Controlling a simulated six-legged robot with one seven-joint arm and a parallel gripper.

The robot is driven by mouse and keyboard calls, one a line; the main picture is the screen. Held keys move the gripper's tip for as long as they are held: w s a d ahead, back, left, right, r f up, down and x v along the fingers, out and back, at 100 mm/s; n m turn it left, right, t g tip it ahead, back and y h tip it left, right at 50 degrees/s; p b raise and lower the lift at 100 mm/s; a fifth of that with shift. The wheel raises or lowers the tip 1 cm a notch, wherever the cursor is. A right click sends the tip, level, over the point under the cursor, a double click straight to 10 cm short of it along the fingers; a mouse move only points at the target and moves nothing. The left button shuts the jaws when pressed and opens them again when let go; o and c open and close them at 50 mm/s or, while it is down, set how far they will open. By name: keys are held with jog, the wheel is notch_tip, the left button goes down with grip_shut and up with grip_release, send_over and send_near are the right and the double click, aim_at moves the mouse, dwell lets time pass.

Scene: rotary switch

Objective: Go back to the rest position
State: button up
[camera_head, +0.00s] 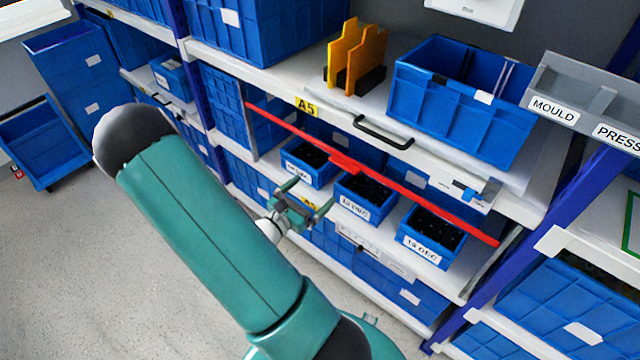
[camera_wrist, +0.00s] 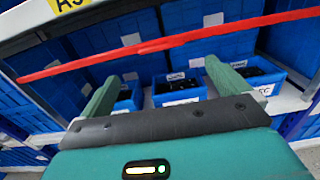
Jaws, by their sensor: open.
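My gripper (camera_head: 305,204) is at the end of my green arm, in front of the shelf rack. Its two fingers are spread apart with nothing between them. In the wrist view, my gripper (camera_wrist: 162,88) shows both green fingers apart, with blue bins beyond them. A red bar (camera_head: 345,164) runs across the shelf front, above and behind my gripper. The red bar (camera_wrist: 170,41) also crosses the upper part of the wrist view. I cannot make out a rotary switch in either view.
Small labelled bins (camera_head: 365,199) with dark parts stand on the middle shelf. A large blue crate (camera_head: 455,105) and yellow dividers (camera_head: 356,62) stand above a black handle (camera_head: 383,135). A blue wheeled cart (camera_head: 45,150) is at the left. Grey floor (camera_head: 90,270) at the lower left is clear.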

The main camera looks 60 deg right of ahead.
jog(key=shift+a, duration=0.25)
dwell(0.4)
jog(key=a+r+m+t+y, duration=0.2)
jog(key=a+r+m+y, duration=0.3)
jog(key=a+r, duration=0.3)
jog(key=w+a+r+m+t+y, duration=0.1)
jog(key=a+r+m+t+y, duration=0.2)
jog(key=a, duration=1.2)
jog(key=a+r+m+t+y, duration=0.3)
jog(key=a+r+m+y, duration=0.5)
jog(key=a+r, duration=0.3)
notch_tip(320, 180, up, 3)
jog(key=shift+w+a+r+y, duration=0.2)
jog(key=shift+w+y, duration=0.1)
jog(key=shift+y, duration=0.6)
